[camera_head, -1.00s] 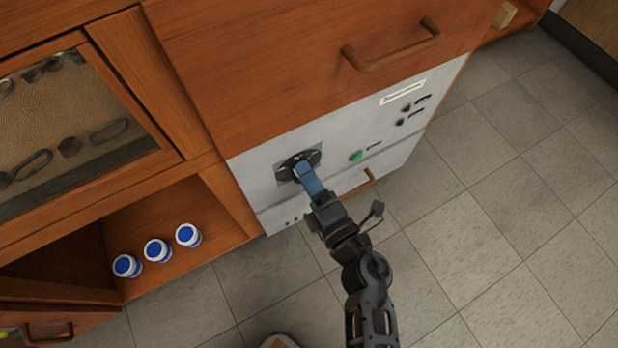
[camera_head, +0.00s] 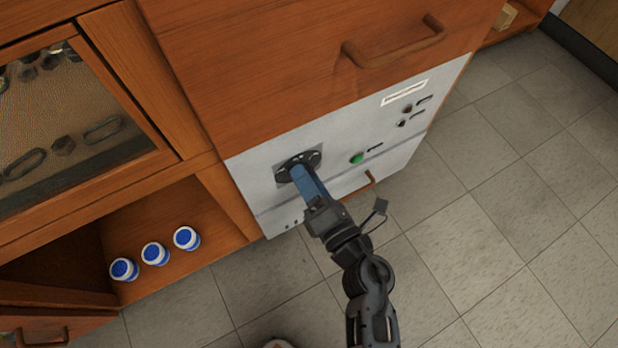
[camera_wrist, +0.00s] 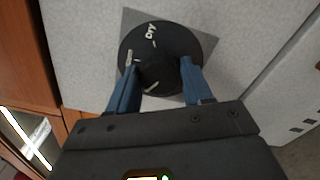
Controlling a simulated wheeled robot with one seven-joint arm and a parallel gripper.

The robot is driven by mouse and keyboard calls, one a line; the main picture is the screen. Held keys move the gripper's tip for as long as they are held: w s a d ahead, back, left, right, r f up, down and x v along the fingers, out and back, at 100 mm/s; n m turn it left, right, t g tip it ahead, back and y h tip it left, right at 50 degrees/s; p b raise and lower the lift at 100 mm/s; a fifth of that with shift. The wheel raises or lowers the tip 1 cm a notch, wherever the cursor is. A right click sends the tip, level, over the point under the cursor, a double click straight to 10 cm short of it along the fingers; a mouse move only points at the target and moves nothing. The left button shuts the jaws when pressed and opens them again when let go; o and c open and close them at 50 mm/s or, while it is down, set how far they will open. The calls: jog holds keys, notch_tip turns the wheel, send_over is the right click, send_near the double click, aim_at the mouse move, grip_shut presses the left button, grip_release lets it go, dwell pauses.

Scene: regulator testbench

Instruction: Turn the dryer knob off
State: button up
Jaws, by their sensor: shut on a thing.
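The dryer knob (camera_head: 313,158) is a round black dial on a grey square plate on the white front panel. In the wrist view, the knob (camera_wrist: 172,42) shows white lettering that reads "DRY" near its top and other white marks at its left and lower middle. My gripper (camera_head: 299,172) reaches it from the front with its blue fingers. In the wrist view, my gripper (camera_wrist: 159,74) has one finger on each side of the knob's raised middle part and is shut on it. The fingers hide part of the dial in the head view.
The white panel (camera_head: 345,178) also carries a green button (camera_head: 357,158) and two small dark controls at upper right. A wooden drawer with a handle (camera_head: 394,50) juts above. Several blue-and-white containers (camera_head: 155,253) stand on the lower left shelf. The tiled floor at right is clear.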

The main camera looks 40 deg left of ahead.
jog(key=shift+f, duration=0.1)
jog(key=o, duration=1)
jog(key=shift+o, duration=0.2)
jog(key=p+v, duration=0.2)
jog(key=v, duration=0.5)
jog(key=shift+d, duration=0.4)
jog(key=shift+s, duration=0.2)
